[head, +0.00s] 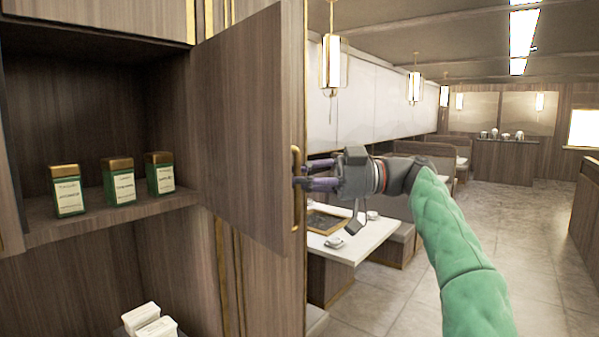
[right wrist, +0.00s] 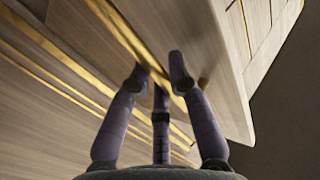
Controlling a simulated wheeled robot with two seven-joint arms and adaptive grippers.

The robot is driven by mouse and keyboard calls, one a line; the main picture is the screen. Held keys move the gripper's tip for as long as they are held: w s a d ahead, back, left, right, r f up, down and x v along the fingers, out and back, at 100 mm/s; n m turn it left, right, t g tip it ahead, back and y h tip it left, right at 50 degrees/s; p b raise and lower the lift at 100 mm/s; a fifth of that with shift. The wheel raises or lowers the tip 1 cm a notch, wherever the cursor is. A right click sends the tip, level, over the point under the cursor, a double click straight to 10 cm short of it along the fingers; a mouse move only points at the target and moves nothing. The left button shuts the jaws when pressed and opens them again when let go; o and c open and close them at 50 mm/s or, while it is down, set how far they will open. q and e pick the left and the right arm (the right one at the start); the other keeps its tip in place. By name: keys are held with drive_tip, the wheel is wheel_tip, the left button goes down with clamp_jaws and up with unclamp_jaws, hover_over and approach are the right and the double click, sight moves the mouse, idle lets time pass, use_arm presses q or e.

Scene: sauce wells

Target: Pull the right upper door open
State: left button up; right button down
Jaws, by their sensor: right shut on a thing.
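The right upper door (head: 240,125) is a dark wood panel standing swung open from the cupboard, its inner face showing in the head view. Its brass handle (head: 295,185) is on the outer side near the free edge. My right gripper (head: 303,174) is at the handle from the right, fingers shut on it. In the right wrist view the gripper's purple fingers (right wrist: 160,85) close around the brass bar, with the wood of the door (right wrist: 215,60) beside them. The exact finger contact is partly hidden. My left gripper is in neither view.
Several green jars with gold lids (head: 119,182) stand on the cupboard shelf (head: 100,220). White containers (head: 153,322) sit below. A table (head: 360,240) with cups and benches lies behind my right arm. The floor (head: 400,300) at the right is clear.

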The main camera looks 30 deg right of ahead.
drive_tip(key=shift+d, duration=0.15)
drive_tip(key=shift+r, duration=0.1)
drive_tip(key=c, duration=1.1)
unclamp_jaws()
drive_tip(key=shift+w, duration=0.15)
drive_tip(key=shift+v, duration=3.65)
